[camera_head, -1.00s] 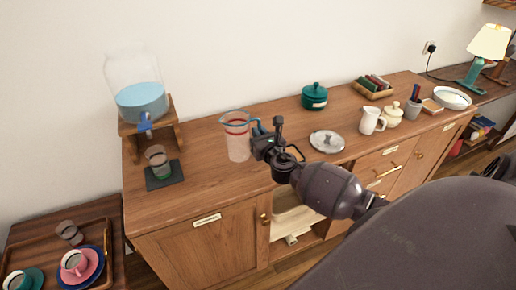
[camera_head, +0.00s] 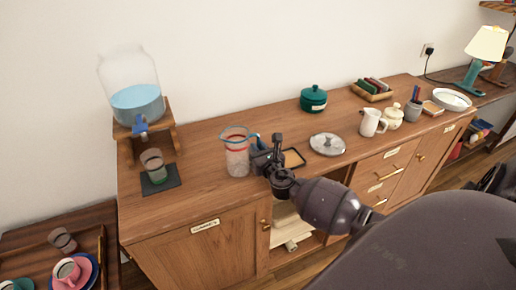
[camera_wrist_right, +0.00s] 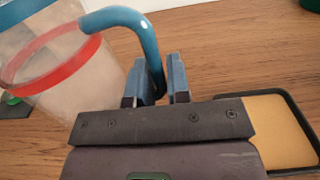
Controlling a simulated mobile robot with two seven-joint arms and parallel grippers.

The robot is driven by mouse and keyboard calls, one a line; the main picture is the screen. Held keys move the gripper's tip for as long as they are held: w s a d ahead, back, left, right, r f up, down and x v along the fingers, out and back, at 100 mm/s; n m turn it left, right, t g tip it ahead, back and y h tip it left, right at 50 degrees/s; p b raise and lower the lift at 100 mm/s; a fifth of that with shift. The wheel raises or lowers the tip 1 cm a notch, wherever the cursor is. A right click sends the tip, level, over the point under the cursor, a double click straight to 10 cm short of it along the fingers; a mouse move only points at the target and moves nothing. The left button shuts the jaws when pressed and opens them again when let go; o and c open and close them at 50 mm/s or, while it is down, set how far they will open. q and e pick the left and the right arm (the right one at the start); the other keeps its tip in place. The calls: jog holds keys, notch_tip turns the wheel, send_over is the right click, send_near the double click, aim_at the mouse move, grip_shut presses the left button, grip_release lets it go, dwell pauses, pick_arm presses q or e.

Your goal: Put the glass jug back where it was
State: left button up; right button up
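The clear glass jug (camera_head: 238,160) has a red band, a blue rim and a blue handle. It is upright at the front middle of the wooden cabinet top; I cannot tell whether its base touches the wood. My right gripper (camera_head: 262,158) is at the jug's right side. In the right wrist view, its two fingers (camera_wrist_right: 157,85) are closed around the jug's blue handle (camera_wrist_right: 128,20), one on each side. The jug's red band (camera_wrist_right: 45,70) shows at the left there. My left gripper is not in view.
A black-rimmed tan tray (camera_head: 293,158) lies just right of the gripper, with a glass lid (camera_head: 328,144) beyond it. A tumbler (camera_head: 153,166) on a dark mat and a blue-liquid dispenser (camera_head: 137,100) stand left. A green pot (camera_head: 313,98) is behind. The wood left of the jug is clear.

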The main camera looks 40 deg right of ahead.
jog(key=o, duration=0.3)
jog(key=shift+r, duration=0.1)
jog(key=shift+r, duration=0.2)
jog(key=v, duration=1.2)
jog(key=s+a+f+m+g+y, duration=0.1)
jog(key=s+a+f+m+g, duration=0.1)
jog(key=m, duration=0.8)
jog(key=s+a+f+m+g+y, duration=0.1)
jog(key=s+a+f+m+g, duration=0.1)
jog(key=s+a+f+m, duration=0.3)
jog(key=s+a+f+m+g+y, duration=0.2)
jog(key=s+a+f+m, duration=0.2)
jog(key=s+m, duration=0.6)
jog(key=shift+f+m+p, duration=0.35)
jog(key=shift+f+m, duration=0.9)
jog(key=shift+m, duration=2.35)
